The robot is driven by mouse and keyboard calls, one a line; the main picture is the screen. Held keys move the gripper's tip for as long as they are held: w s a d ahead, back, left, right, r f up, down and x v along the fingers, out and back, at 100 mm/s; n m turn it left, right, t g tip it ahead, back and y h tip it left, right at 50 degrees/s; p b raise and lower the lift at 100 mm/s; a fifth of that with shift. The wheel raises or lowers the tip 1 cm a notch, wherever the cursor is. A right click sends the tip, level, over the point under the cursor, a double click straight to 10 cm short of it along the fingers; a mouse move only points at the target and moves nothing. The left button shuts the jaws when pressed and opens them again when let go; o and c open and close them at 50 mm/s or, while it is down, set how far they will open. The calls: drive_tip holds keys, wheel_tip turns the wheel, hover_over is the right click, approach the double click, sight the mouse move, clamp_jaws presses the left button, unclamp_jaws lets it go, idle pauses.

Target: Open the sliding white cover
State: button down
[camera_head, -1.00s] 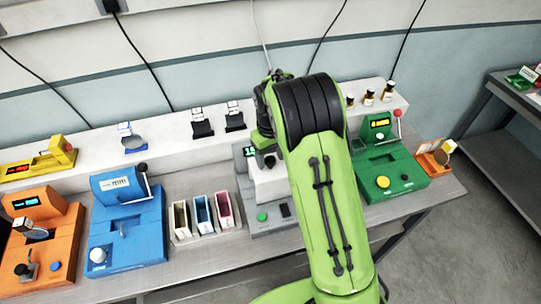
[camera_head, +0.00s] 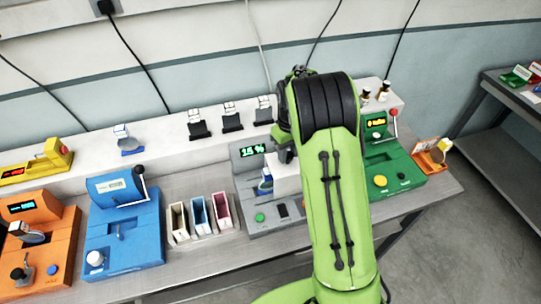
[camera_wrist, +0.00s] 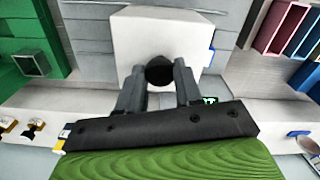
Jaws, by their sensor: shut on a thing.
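The white cover (camera_head: 287,182) sits on the grey module (camera_head: 275,227), partly hidden behind my green arm. In the wrist view the cover (camera_wrist: 160,35) is a white block with a dark round knob. My gripper (camera_wrist: 160,70) is shut on that knob, one finger on each side. In the head view my gripper (camera_head: 284,150) reaches down at the cover. A small blue and white item (camera_head: 265,183) shows in the module just left of the cover. The module's display (camera_head: 253,151) reads about 15 %.
The green module (camera_head: 385,180) stands close to the right of my arm. Three narrow bins (camera_head: 200,218), the blue module (camera_head: 125,235) and the orange module (camera_head: 40,245) stand to the left. Black holders (camera_head: 231,118) line the shelf behind.

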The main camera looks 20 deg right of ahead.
drive_tip(key=d, duration=0.5)
drive_tip(key=shift+d, duration=0.35)
drive_tip(key=c, duration=0.8)
unclamp_jaws()
drive_tip(key=shift+o, duration=0.2)
drive_tip(key=shift+r, duration=0.1)
wheel_tip(320, 180, up, 16)
drive_tip(key=p, duration=0.2)
drive_tip(key=shift+f, duration=0.2)
